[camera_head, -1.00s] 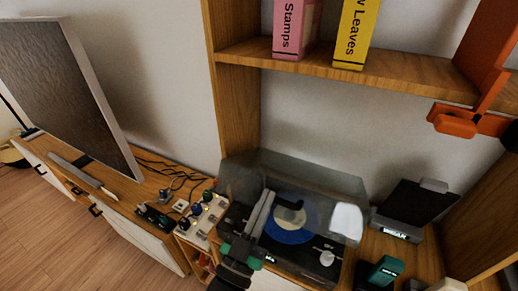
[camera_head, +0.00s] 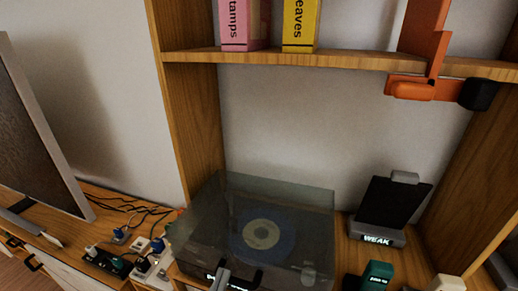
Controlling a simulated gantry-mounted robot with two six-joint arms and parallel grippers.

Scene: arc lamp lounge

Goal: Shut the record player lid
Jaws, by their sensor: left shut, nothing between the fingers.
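The record player (camera_head: 262,258) stands on the wooden cabinet at the lower middle. Its smoky see-through lid (camera_head: 270,200) lies down over the deck, and the blue record with its pale centre (camera_head: 262,234) shows dimly through it. I cannot tell whether the lid's front edge is fully seated. The grey fingertips of my left gripper (camera_head: 221,279) show at the bottom edge, shut and empty, by the front of the player. I cannot tell whether they touch the lid. The rest of that arm is out of the picture.
A black tilted device on a lit base (camera_head: 394,204) stands right of the player, with a teal device (camera_head: 376,275) in front. Plugs and cables (camera_head: 130,245) lie to the left.

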